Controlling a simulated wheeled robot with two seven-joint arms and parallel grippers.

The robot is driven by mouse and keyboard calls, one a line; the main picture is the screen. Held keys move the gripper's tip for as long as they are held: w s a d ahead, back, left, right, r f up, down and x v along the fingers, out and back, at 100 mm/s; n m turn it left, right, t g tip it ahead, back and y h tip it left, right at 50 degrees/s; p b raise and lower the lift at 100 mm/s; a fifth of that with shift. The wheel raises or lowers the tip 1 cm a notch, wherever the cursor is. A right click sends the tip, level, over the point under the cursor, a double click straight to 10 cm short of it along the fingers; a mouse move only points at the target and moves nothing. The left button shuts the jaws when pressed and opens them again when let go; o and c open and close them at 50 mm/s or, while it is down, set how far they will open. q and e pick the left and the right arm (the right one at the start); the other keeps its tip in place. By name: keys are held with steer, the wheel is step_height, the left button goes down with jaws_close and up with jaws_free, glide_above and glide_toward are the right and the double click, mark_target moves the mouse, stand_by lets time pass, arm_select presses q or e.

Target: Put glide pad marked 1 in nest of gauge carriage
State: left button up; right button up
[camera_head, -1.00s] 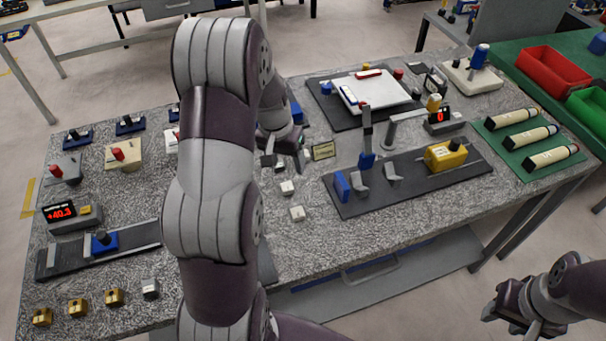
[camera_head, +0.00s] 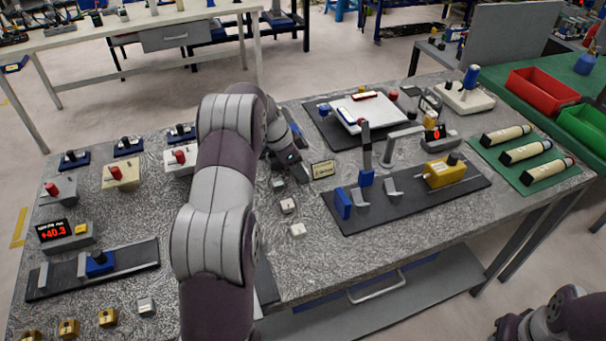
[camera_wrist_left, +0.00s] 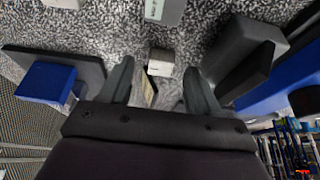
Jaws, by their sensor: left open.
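Three small pale pads lie in a row on the speckled bench: a far one (camera_head: 278,183), a middle one (camera_head: 288,205) and a near one (camera_head: 298,230). I cannot read their marks in the head view. My left gripper (camera_head: 292,172) is low over the bench beside the far pad. In the left wrist view its open fingers (camera_wrist_left: 158,72) straddle a small white block (camera_wrist_left: 160,60), not gripped. A blue carriage (camera_head: 99,263) sits on a dark rail at left; I cannot tell whether it is the gauge carriage. My right gripper (camera_head: 507,329) is partly cut off at lower right.
A small sign (camera_head: 322,169) stands right of the left gripper. A dark plate (camera_head: 405,207) with blue stops and a yellow block (camera_head: 445,171) lies right. A display (camera_head: 66,233) and several brass blocks are at left. The bench's front middle is clear.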

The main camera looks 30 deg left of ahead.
arm_select(q)
steer(key=shift+x, duration=0.9)
jaws_close()
steer(key=shift+r, duration=0.15)
